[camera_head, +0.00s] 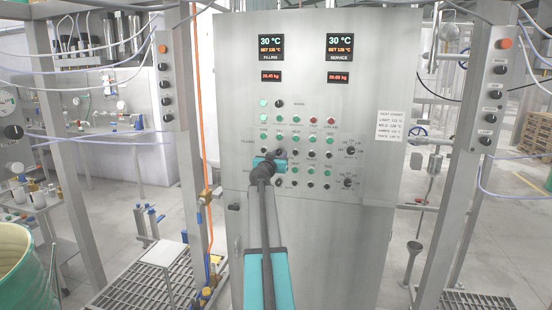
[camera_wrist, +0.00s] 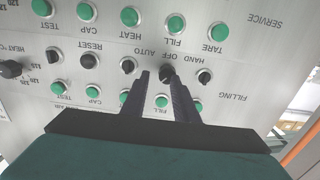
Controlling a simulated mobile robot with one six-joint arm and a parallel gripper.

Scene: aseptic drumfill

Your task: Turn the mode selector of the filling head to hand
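The filling head's control panel (camera_head: 310,215) is a tall grey cabinet face with rows of green buttons and black knobs. In the wrist view the panel is upside down. A black selector knob (camera_wrist: 167,72) sits there beside the words HAND, OFF and AUTO, with FILLING lettered further right. My gripper (camera_wrist: 159,78) is open, its two dark fingers apart, tips close to this knob. The right fingertip overlaps the knob's edge, so contact cannot be told. The knob's pointer direction is unclear. In the head view my gripper (camera_head: 268,165) hides part of the button rows.
Other black knobs (camera_wrist: 205,77) and (camera_wrist: 128,65) stand close on both sides, with green buttons (camera_wrist: 174,24) around them. Displays (camera_head: 271,47) are above. Metal posts (camera_head: 185,120) and (camera_head: 485,150) flank the cabinet, and a green drum (camera_head: 25,270) stands at lower left.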

